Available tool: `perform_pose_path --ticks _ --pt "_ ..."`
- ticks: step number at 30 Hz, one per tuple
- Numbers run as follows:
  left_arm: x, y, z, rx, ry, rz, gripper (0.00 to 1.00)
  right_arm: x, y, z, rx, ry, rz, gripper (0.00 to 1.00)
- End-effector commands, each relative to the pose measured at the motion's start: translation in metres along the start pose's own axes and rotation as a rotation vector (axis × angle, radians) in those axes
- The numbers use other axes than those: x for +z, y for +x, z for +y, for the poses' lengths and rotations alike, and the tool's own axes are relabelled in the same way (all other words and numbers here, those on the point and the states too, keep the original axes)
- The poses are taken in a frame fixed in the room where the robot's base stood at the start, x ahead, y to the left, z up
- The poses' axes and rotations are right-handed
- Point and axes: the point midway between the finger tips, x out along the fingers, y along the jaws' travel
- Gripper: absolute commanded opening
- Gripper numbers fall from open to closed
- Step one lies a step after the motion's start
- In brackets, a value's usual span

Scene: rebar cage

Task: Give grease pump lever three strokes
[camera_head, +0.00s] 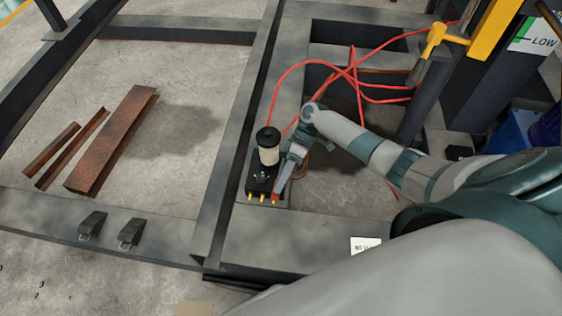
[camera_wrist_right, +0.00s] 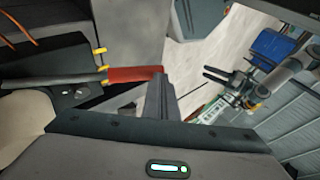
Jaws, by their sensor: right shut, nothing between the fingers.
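The grease pump (camera_head: 262,182) is a dark block with a cream reservoir (camera_head: 268,155) under a black cap. It stands on a grey frame beam. Its lever shows in the right wrist view as a grey bar (camera_wrist_right: 62,80) with a red grip (camera_wrist_right: 133,74); the red grip (camera_head: 275,197) also shows at the pump's front right corner in the head view. My right gripper (camera_head: 280,187) points down beside the pump, at the red grip. Its fingers (camera_wrist_right: 160,88) are shut and empty, close to the grip's end; whether they touch it I cannot tell.
Red hoses (camera_head: 352,75) run from behind the pump towards a yellow-and-black post (camera_head: 495,30). Rusty steel pieces (camera_head: 112,142) lie on the concrete at left. Two black wedges (camera_head: 92,223) sit on the front beam. A blue container (camera_wrist_right: 272,44) stands farther off.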

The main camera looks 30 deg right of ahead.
Motion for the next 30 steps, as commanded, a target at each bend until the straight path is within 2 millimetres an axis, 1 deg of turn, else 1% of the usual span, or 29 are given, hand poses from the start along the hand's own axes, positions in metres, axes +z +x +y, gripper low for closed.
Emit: perform_pose_path --ticks 1,21,25,30 --pt "-0.001 -0.004 0.000 0.000 0.000 0.000 0.44 -0.002 -0.006 -0.002 0.001 0.000 0.000 0.00" --pt "-0.006 -0.024 0.000 0.000 0.000 0.000 0.44 -0.024 -0.067 -0.015 0.000 0.000 0.000 0.00" --pt "-0.006 -0.026 0.000 0.000 0.000 0.000 0.44 -0.028 -0.076 -0.016 0.000 0.000 0.001 0.00" --pt "-0.007 -0.026 0.000 0.000 0.000 0.000 0.44 -0.029 -0.079 -0.016 -0.001 0.001 0.000 0.00"
